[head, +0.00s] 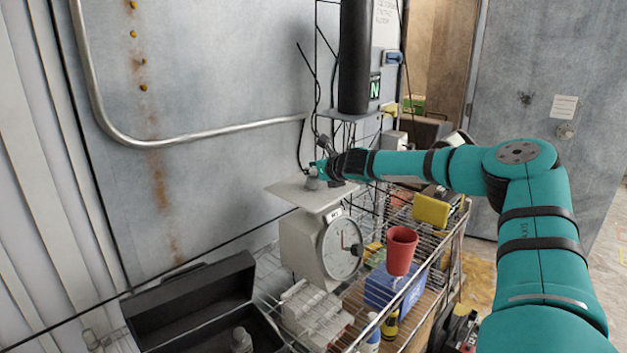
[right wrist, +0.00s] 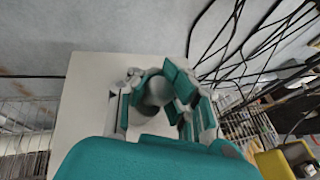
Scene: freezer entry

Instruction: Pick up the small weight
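A small grey metal weight (head: 312,180) stands on the flat pan (head: 290,191) of a white dial scale (head: 305,243). My right gripper (head: 322,168) is at the weight, reaching in from the right. In the right wrist view, the rounded top of the weight (right wrist: 158,90) lies between the teal-padded fingers of my right gripper (right wrist: 155,82). The fingers partly hide it, and I cannot tell whether both press on it. Another grey weight (head: 242,340) stands in the open black case (head: 190,297) at the lower left. My left gripper is not in view.
A wire rack (head: 438,258) carries the scale, a red cup (head: 401,250), a blue box (head: 385,288) and a yellow item (head: 431,210). Black cables (right wrist: 235,50) hang beside my right gripper. The grey wall (head: 210,80) is close behind the scale.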

